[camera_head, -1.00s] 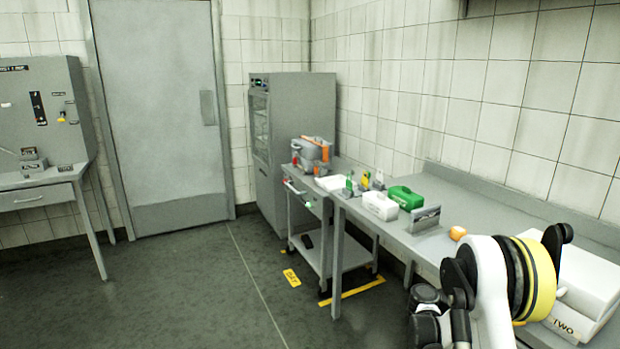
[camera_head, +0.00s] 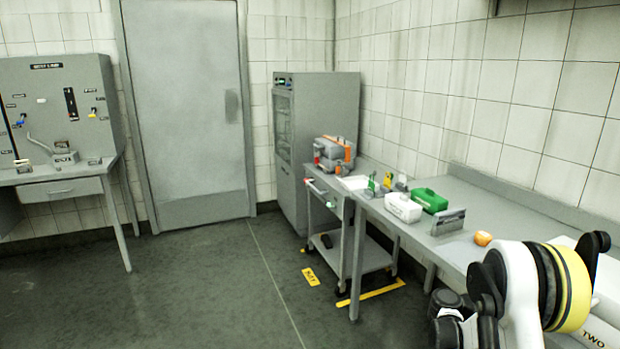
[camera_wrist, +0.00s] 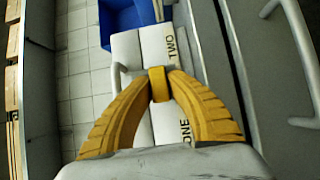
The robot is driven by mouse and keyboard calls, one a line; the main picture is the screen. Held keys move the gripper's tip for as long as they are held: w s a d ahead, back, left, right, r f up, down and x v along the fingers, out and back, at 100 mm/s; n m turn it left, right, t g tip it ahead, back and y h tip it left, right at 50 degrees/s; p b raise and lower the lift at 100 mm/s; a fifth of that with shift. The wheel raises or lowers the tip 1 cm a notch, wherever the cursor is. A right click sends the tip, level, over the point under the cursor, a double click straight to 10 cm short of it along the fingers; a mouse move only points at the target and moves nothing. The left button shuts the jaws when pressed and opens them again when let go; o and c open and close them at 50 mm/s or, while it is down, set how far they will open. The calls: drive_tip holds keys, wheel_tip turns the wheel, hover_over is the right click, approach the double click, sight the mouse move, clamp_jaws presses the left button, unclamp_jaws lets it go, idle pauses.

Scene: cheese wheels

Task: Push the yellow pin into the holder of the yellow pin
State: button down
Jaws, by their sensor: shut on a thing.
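In the wrist view my gripper (camera_wrist: 158,98) has yellow-orange fingers closed together at their tips on a small yellow piece (camera_wrist: 157,77). The piece is mostly hidden by the fingertips, and I cannot tell for certain that it is the yellow pin. In the head view a small yellow part (camera_head: 93,115) shows on the front of the grey upright panel (camera_head: 60,78) at the far left. It is too small to tell whether it is a pin or a holder. My gripper is not visible in the head view and is far from that panel.
White boxes marked ONE and TWO (camera_wrist: 158,42) lie beneath my gripper, with a blue bin (camera_wrist: 122,15) beyond. The bench (camera_head: 455,205) along the right wall carries a green box (camera_head: 430,201), a white box (camera_head: 403,209) and an orange item (camera_head: 483,239). Open floor (camera_head: 200,285) lies before the door.

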drive_tip(key=shift+s+a, duration=0.1)
drive_tip(key=shift+a, duration=0.15)
drive_tip(key=shift+s+a+b, duration=0.15)
drive_tip(key=shift+s+a, duration=0.15)
drive_tip(key=shift+a, duration=0.45)
drive_tip(key=shift+s+a+b, duration=0.2)
drive_tip(key=shift+s+a, duration=0.15)
drive_tip(key=shift+a, duration=0.4)
drive_tip(key=shift+s+a+b, duration=0.15)
drive_tip(key=shift+s+a, duration=0.15)
drive_tip(key=shift+a, duration=0.45)
drive_tip(key=shift+s+a+b, duration=0.25)
drive_tip(key=shift+s+a, duration=0.05)
drive_tip(key=shift+a, duration=0.4)
drive_tip(key=shift+s+a+b, duration=0.25)
drive_tip(key=shift+s+a, duration=0.05)
drive_tip(key=shift+a, duration=0.4)
